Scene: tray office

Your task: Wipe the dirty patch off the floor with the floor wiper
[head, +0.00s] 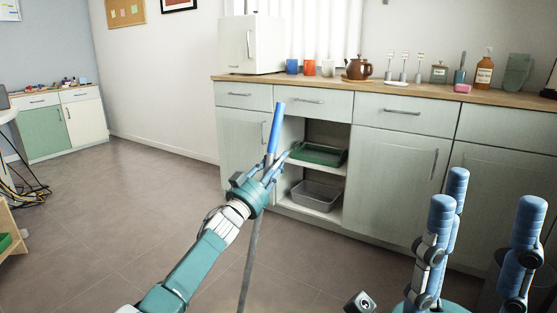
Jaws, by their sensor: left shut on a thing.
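My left gripper (268,175) is shut around the floor wiper (273,128), near the upper part of its pole. The blue grip end sticks up above my fingers, and the thin grey pole runs down below them, slightly tilted. The wiper's lower end is out of the picture. My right gripper (487,208) stands close at the lower right with its blue-padded fingers pointing up, spread apart and empty. The brown tiled floor (130,215) shows at left and centre. I cannot see a dirty patch on it in this view.
A pale green counter (404,146) runs along the back and right. Its open shelf holds a green tray (320,157) and a grey bin (318,193). Cables (28,188) lie on the floor at the far left. The floor left of centre is clear.

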